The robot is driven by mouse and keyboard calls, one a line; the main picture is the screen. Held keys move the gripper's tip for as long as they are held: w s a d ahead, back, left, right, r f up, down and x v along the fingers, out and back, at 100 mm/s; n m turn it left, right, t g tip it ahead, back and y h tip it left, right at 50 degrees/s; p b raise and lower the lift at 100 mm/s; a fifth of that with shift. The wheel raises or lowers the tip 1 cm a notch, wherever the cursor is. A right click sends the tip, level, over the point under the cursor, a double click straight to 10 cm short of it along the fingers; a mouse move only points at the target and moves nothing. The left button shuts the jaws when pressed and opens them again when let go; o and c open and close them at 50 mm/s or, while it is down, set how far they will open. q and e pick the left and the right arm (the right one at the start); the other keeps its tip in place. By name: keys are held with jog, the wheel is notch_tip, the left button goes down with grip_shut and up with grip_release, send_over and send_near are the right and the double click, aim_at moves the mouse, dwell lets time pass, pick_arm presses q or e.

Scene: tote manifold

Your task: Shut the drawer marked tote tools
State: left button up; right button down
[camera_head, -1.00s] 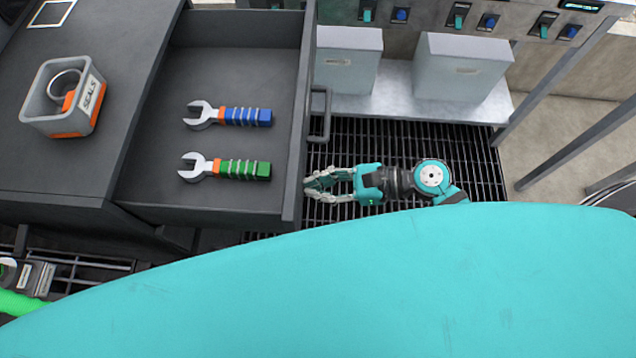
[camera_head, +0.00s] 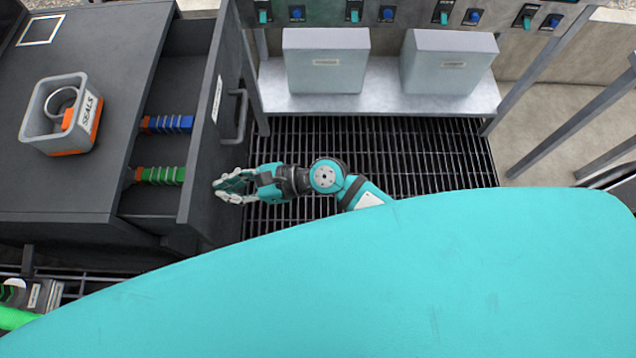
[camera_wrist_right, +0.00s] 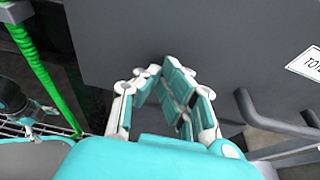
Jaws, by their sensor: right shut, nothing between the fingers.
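The dark grey drawer (camera_head: 203,160) is partly open, sliding out to the right of its cabinet. Its front carries a bar handle (camera_head: 240,118) and a white label (camera_head: 217,100), partly readable in the right wrist view (camera_wrist_right: 308,63). Inside, the blue (camera_head: 167,124) and green (camera_head: 160,175) wrench handles show; their heads are hidden under the cabinet top. My right gripper (camera_head: 218,190) is shut and empty, its fingertips at the drawer front, near the handle; it also shows in the right wrist view (camera_wrist_right: 172,80).
A grey tray marked SEALS (camera_head: 84,112) sits on the cabinet top (camera_head: 75,185). Two pale boxes (camera_head: 325,65) (camera_head: 450,65) stand on a metal shelf (camera_head: 380,95) at the back. Open floor grating (camera_head: 420,150) lies right of the drawer.

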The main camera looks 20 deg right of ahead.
jog(key=w+a, duration=0.1)
jog(key=a, duration=0.2)
jog(key=w+a, duration=0.1)
jog(key=a, duration=0.3)
jog(key=w+a, duration=0.1)
jog(key=a, duration=0.3)
jog(key=shift+w+a, duration=0.2)
jog(key=shift+w, duration=0.15)
jog(key=shift+a, duration=0.1)
jog(key=shift+a+r, duration=0.15)
